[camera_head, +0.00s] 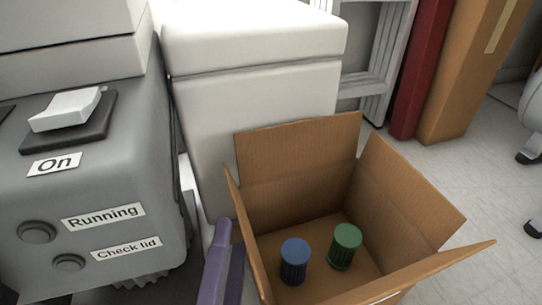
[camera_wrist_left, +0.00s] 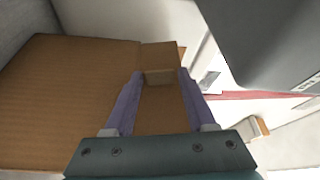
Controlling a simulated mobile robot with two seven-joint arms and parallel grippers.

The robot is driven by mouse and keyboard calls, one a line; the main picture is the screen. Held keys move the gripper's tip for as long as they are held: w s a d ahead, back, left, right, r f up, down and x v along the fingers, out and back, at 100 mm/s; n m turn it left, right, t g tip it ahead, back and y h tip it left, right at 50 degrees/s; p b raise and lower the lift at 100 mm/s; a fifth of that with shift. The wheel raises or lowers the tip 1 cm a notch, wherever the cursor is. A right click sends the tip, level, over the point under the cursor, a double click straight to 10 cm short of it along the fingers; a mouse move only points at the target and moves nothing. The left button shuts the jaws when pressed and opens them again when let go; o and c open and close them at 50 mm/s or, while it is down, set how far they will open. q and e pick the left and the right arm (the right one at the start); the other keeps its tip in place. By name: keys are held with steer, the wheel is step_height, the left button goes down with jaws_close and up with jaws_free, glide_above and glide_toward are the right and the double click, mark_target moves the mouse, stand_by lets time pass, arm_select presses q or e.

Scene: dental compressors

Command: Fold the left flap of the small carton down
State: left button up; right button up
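The small carton (camera_head: 300,222) stands open in the head view, with a blue ribbed cap (camera_head: 294,262) and a green one (camera_head: 345,247) inside. Its left flap (camera_head: 246,232) is raised and seen nearly edge-on. The back flap (camera_head: 298,146), right flap (camera_head: 412,190) and front flap (camera_head: 436,272) stand up or outward. My left gripper (camera_head: 230,238), with purple fingers, is just outside the left flap. In the left wrist view the gripper (camera_wrist_left: 160,76) is open, with brown cardboard (camera_wrist_left: 160,108) beyond and between its fingers; contact cannot be told. My right gripper is not in view.
A grey machine (camera_head: 100,180) with labels and a switch (camera_head: 66,108) stands close on the left. A white cabinet (camera_head: 255,95) is behind the carton. A red panel (camera_head: 422,70) and a tall brown box (camera_head: 470,75) stand behind right.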

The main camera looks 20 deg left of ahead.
arm_select(q)
jaws_close()
steer(key=shift+r, duration=0.1)
stand_by(0.3)
steer(key=shift+d+r+m+p, duration=0.15)
steer(key=shift+r+m+p, duration=0.1)
steer(key=shift+m+p, duration=0.35)
steer(key=shift+w+d+r+m+g+p, duration=0.1)
steer(key=shift+d+r+m+g+p, duration=0.05)
steer(key=shift+m+g+p, duration=0.3)
steer(key=shift+w+d+r+m+g+p, duration=0.15)
steer(key=shift+m+p, duration=0.1)
steer(key=shift+m, duration=0.3)
steer(key=shift+w+d+r+m+g+p, duration=0.1)
steer(key=shift+w+d+m+g+p, duration=0.1)
steer(key=shift+m+g+p, duration=0.4)
steer(key=shift+w+d+r+m+g+p, duration=0.1)
steer(key=shift+d+m+p, duration=0.1)
steer(key=shift+m, duration=0.7)
